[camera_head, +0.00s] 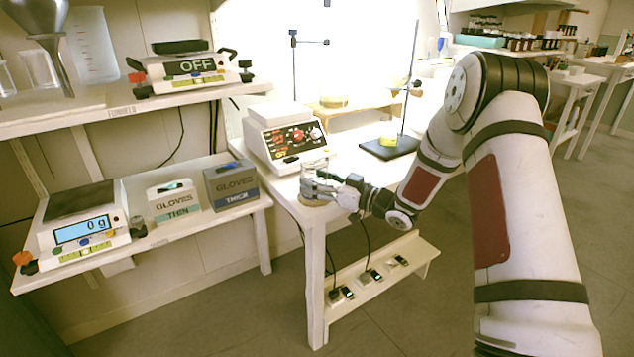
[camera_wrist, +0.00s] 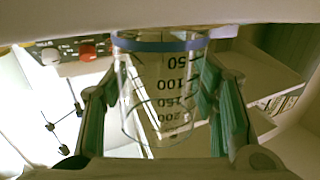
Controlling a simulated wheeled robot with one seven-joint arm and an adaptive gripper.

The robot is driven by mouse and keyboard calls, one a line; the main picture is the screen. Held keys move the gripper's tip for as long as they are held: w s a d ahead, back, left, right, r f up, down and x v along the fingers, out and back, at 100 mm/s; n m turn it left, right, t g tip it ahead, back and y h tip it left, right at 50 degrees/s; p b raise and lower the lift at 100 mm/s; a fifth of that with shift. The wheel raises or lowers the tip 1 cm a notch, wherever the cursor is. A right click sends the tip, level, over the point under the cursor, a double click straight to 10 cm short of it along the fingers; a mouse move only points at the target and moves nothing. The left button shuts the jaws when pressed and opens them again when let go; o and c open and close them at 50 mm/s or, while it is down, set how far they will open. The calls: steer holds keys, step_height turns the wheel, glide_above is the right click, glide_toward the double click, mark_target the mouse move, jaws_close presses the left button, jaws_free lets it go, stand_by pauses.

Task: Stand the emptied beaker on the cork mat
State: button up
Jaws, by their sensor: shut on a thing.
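The clear beaker (camera_wrist: 160,90) stands between the two green-padded fingers of my gripper (camera_wrist: 160,105) in the wrist view. It has black graduations and a blue band at one end, and no liquid shows in it. In the head view my gripper (camera_head: 325,186) is shut around the beaker (camera_head: 314,169) at the near corner of the white table. A small tan edge, which looks like the cork mat (camera_head: 311,203), shows just below the gripper. The gripper covers most of it. I cannot tell whether the beaker touches it.
A white device with a control panel (camera_head: 286,141) stands close behind the gripper. A dark stand base (camera_head: 389,148) with a yellow-filled vessel is to the right. Glove boxes (camera_head: 231,186) and a scale reading 0 g (camera_head: 83,226) are on the lower left shelf.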

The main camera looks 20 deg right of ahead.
steer(key=shift+f, duration=0.15)
steer(key=o, duration=1.3)
steer(key=shift+o, duration=0.2)
